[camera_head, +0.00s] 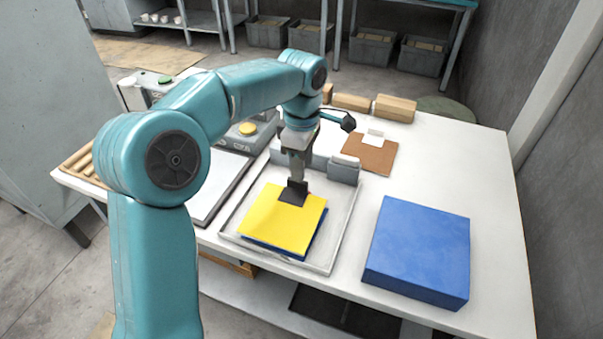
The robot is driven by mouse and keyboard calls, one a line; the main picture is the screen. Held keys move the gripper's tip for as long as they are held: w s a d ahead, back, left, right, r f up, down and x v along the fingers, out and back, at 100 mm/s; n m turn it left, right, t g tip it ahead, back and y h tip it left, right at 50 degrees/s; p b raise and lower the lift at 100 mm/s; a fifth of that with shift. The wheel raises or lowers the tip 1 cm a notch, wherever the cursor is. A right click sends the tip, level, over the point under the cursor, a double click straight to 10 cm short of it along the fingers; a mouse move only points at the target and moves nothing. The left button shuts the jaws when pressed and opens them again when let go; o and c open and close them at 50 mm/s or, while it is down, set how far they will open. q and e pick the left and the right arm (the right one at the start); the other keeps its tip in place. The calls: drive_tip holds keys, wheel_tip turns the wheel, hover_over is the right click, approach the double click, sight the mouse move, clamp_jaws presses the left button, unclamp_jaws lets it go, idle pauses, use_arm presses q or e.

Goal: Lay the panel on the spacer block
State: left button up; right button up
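A flat yellow panel (278,222) is over a smaller-looking blue block (314,239) inside a pale shallow tray (336,236). Blue shows under the panel's front and right edges; I cannot tell whether the two touch all over. A larger blue block (418,247) lies on the table to the right, with nothing on it. My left gripper (293,193) points down at the panel's back edge, its dark fingertips overlapping that edge. I cannot tell whether the fingers are closed on the panel. My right gripper is out of view.
At the back are a brown board (370,156) with a white piece and several tan blocks (395,107). A grey block (344,169) stands at the tray's back edge. A device with a yellow button (247,129) is left. The table's back right is clear.

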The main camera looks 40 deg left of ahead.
use_arm(q)
wheel_tip(320, 180, up, 7)
drive_tip(key=p, duration=0.1)
idle(0.5)
